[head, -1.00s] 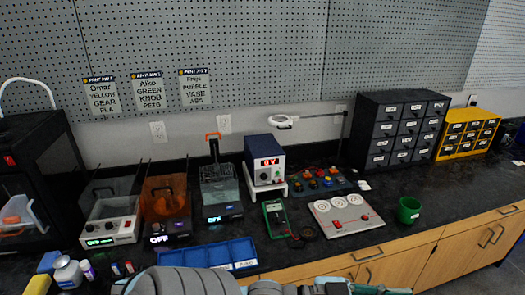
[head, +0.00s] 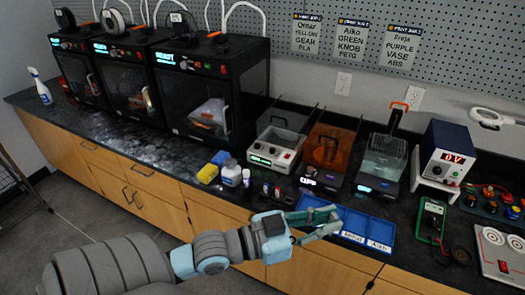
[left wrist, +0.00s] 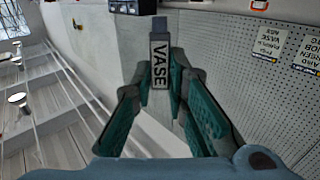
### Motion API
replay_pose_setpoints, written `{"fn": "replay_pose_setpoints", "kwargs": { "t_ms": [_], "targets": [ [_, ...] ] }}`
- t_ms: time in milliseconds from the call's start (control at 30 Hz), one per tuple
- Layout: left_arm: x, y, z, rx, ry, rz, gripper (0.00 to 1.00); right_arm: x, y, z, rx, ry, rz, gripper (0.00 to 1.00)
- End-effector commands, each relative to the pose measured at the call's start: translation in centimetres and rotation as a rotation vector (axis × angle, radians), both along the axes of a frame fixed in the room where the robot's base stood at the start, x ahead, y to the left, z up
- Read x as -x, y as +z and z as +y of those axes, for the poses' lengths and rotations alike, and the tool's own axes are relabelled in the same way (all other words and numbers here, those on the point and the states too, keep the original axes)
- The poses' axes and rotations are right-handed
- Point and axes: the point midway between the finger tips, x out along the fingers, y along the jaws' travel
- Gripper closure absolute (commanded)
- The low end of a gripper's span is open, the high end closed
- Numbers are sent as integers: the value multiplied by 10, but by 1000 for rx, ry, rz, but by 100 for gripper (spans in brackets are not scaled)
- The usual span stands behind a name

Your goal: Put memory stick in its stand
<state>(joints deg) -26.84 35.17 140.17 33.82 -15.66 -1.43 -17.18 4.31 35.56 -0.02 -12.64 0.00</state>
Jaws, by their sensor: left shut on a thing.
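The memory stick (left wrist: 159,62) is a slim grey stick with a white label reading VASE, and it shows in the left wrist view between the fingertips. My left gripper (head: 332,221) is shut on it, and its teal fingers (left wrist: 160,85) lie on both sides of the stick. In the head view the gripper is in front of the blue tray and overlaps its left part; the stick itself cannot be made out there. Several small dark and red upright items (head: 276,191) stand left of the tray; I cannot tell whether they are the stand. My right gripper is not in view.
The blue labelled tray (head: 380,238) lies at the counter's front edge. Left of it are a white bottle (head: 231,172) and a yellow-blue sponge (head: 208,173). Behind stand devices, including a white-fronted one (head: 272,149). Several black 3D printers (head: 212,95) line the left counter.

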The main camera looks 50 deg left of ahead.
Motion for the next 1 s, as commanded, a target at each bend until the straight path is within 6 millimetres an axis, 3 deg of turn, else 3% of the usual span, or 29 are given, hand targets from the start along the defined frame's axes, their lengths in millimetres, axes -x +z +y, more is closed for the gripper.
{"fn": "replay_pose_setpoints", "kwargs": {
  "t_ms": [33, 167, 267, 400, 500, 633, 767, 867, 1000],
  "targets": [
    [-12, -23, 5, -1, 17, -3, 97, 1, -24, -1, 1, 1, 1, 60],
    [-59, -67, 33, -3, 109, -7, 97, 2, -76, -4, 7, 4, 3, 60],
    [-103, -94, 70, -3, 235, -10, 97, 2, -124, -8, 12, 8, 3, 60],
    [-156, -106, 136, 0, 462, -11, 97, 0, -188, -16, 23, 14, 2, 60],
    [-176, -100, 181, 3, 618, -9, 97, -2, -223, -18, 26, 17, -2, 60],
    [-185, -88, 220, 4, 757, -3, 97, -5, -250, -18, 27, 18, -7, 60],
    [-186, -86, 235, 0, 815, 2, 97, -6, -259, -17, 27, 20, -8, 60],
    [-186, -109, 237, -1, 819, 7, 97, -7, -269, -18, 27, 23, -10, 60],
    [-186, -167, 236, -3, 818, 9, 97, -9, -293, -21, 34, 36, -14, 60]
  ]
}}
